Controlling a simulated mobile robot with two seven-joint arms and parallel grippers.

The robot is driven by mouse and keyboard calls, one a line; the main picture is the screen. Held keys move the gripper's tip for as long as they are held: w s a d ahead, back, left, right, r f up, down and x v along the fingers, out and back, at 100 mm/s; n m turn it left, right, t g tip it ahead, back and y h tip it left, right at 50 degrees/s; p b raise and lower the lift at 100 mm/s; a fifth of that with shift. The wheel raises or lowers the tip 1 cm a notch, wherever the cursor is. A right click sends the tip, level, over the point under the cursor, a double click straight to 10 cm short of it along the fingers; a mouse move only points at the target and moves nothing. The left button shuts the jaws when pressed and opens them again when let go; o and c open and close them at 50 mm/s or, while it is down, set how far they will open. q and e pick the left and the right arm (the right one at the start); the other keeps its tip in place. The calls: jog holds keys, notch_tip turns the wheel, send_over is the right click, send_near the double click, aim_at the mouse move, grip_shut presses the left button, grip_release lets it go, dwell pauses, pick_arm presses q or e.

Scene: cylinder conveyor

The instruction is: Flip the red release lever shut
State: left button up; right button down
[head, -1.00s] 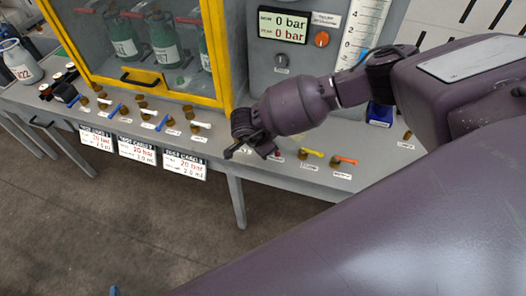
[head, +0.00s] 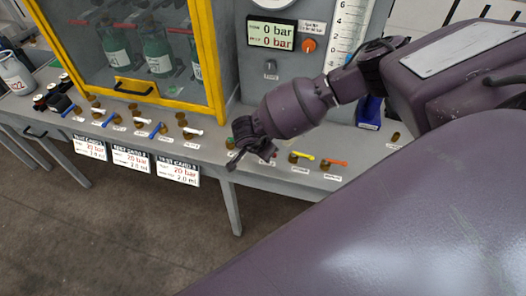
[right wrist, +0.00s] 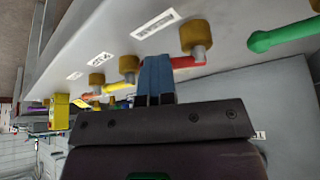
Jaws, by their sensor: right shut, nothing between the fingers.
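The red lever (right wrist: 188,62) shows in the right wrist view, on a brass-coloured valve knob (right wrist: 194,34) on the bench front. My right gripper (right wrist: 157,72) is shut and empty, its blue fingers just left of the red lever's visible end. I cannot tell whether they touch it. In the head view my right gripper (head: 234,160) is over the front edge of the bench and largely hides the red lever. My left gripper is not in view.
A green lever (right wrist: 284,36) is on the right in the wrist view; a yellow lever (right wrist: 118,87) is on the left. An orange lever (head: 334,163) also sits on the bench (head: 205,152). A yellow-framed cabinet (head: 165,97) stands behind. Floor in front is clear.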

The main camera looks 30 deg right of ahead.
jog(key=shift+s+d+f, duration=0.1)
jog(key=shift+s+d, duration=0.1)
jog(key=shift+d, duration=0.6)
dwell(1.4)
jog(key=shift+a, duration=0.1)
